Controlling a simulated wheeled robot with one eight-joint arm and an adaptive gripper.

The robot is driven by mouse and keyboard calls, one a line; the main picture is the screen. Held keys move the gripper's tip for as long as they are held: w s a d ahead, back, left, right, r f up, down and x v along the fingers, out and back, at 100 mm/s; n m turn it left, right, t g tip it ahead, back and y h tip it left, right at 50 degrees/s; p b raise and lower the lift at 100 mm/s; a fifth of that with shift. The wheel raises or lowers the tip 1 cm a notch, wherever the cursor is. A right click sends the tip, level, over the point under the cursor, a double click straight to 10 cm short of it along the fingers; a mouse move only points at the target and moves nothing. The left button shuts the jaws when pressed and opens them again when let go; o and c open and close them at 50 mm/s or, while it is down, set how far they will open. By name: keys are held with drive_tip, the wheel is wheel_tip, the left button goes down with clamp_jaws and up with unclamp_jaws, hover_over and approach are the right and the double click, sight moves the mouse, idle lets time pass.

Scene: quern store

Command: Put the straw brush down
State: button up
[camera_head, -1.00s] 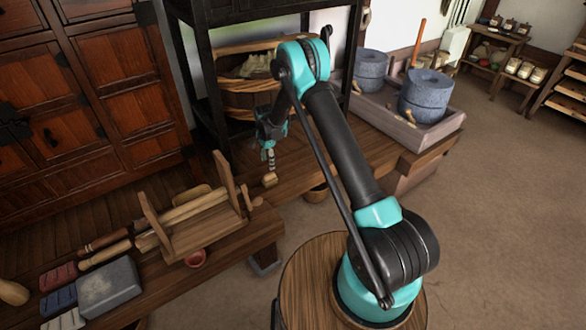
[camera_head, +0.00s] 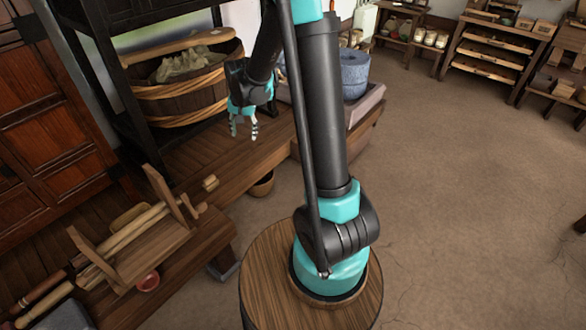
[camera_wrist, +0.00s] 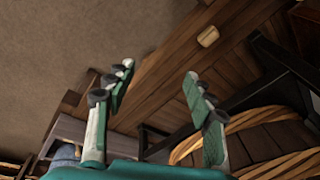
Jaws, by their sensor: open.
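A small tan block-like piece, which looks like the straw brush (camera_head: 210,183), rests on the wooden bench (camera_head: 225,172), close to the roller stand. It also shows in the wrist view as a small tan shape (camera_wrist: 208,36) on the dark planks. Its bristles are too small to make out. My gripper (camera_head: 243,136) is open and empty, above the bench and up to the right of the brush. In the wrist view, the gripper's fingers (camera_wrist: 157,76) are spread with nothing between them.
A wooden tub (camera_head: 180,95) stands at the back of the bench beside a black frame (camera_head: 112,75). A stone quern (camera_head: 354,75) is behind my arm.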

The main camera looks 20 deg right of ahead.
drive_tip(key=s+d+n+t, duration=0.1)
drive_tip(key=s+d, duration=0.4)
drive_tip(key=s, duration=0.7)
drive_tip(key=s+d+r+n+t, duration=0.1)
drive_tip(key=s+d+n, duration=0.3)
drive_tip(key=s, duration=0.8)
drive_tip(key=shift+s+d+r, duration=0.25)
drive_tip(key=shift+s+d, duration=0.05)
drive_tip(key=shift+d, duration=0.55)
